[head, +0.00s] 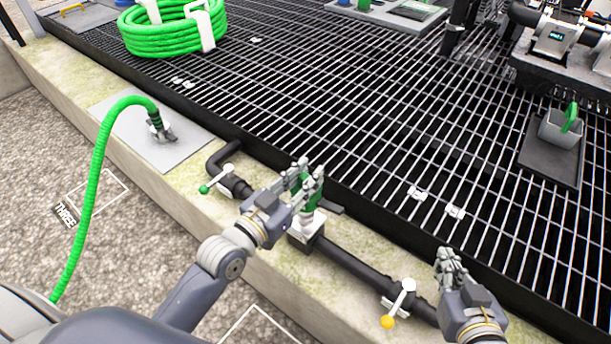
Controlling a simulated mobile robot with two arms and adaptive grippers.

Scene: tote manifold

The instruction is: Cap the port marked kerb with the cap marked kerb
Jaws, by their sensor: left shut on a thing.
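My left gripper (307,182) is shut on a green cap (308,203), whose lower part shows below and between the fingers. The cap is right above a pale upright port (306,224) on the black pipe along the concrete kerb. The fingers hide much of the cap, and I cannot tell whether it touches or sits on the port. No kerb marking is readable on either. My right gripper (448,265) is at the lower right, over the kerb's edge by the grating. Its fingers point up, and I cannot tell whether they are open.
A valve with a green knob (204,189) and one with a yellow knob (388,322) stand on the pipe. A green hose (88,195) arches at left to a grey plate (137,151). A green hose coil (160,38) and a grey bin (560,130) stand on the grating.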

